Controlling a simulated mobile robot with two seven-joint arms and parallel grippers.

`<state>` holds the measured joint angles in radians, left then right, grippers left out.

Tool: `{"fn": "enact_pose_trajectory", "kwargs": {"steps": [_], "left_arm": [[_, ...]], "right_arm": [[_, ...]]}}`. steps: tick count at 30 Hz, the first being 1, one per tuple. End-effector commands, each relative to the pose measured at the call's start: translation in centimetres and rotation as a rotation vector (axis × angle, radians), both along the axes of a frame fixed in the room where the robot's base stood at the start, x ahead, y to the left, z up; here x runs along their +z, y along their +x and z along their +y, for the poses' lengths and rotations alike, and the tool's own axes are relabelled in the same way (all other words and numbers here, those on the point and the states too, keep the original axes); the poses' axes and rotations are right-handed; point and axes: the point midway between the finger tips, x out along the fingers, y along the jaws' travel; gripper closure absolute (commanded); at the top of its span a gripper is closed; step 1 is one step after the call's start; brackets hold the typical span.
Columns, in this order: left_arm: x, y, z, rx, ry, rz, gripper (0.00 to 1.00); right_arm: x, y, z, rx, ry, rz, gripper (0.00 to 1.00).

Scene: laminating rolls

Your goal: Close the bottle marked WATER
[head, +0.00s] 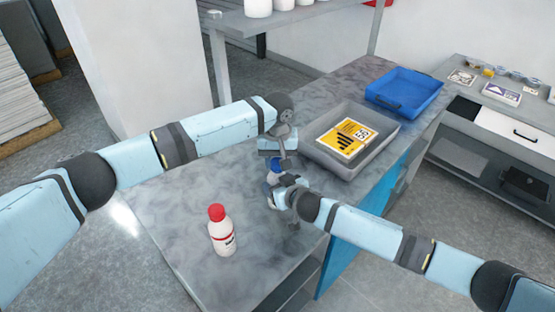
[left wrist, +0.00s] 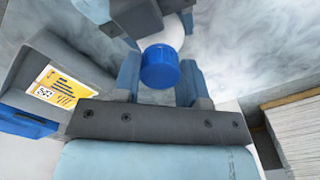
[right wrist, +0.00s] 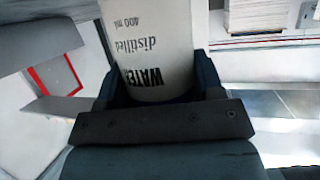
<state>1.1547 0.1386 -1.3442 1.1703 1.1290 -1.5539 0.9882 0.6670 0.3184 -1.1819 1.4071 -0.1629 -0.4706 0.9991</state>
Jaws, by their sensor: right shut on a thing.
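My right gripper (head: 276,190) is shut on the white bottle, whose side reads WATER, distilled, 400 ml in the right wrist view (right wrist: 152,50). The text is upside down there. A blue cap (left wrist: 160,67) sits between the fingertips of my left gripper (left wrist: 160,78), which touch its sides. In the head view the cap (head: 276,164) is just below my left gripper and above the bottle. A white part of the bottle (left wrist: 170,32) shows behind the cap in the left wrist view. I cannot tell whether the cap touches the bottle's neck.
A white bottle with a red cap (head: 222,232) stands on the grey counter (head: 180,215) at the near left. A grey tray (head: 378,152) with a yellow-labelled item (head: 345,135) and a blue tray (head: 408,90) stand behind. The counter's left part is otherwise clear.

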Motion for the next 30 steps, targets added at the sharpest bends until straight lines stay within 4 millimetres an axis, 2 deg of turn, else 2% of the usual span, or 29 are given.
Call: {"fn": "enact_pose_trajectory", "kwargs": {"steps": [6, 10, 24, 30], "left_arm": [[0.01, -0.01, -0.02, -0.022, 0.000, 0.000, 0.90], [0.00, -0.02, -0.02, -0.174, -0.001, 0.001, 0.90], [-0.07, 0.00, 0.01, -1.185, 0.000, 0.001, 0.90], [-0.09, 0.00, -0.01, -1.554, -0.001, 0.001, 0.90]], "right_arm": [[0.01, -0.01, 0.02, 0.000, 0.000, 0.000, 1.00], [0.00, -0.01, 0.02, 0.000, 0.000, 0.000, 1.00], [0.01, 0.00, 0.01, 0.000, 0.000, 0.000, 1.00], [0.01, 0.00, 0.01, 0.000, 0.000, 0.000, 1.00]]}}
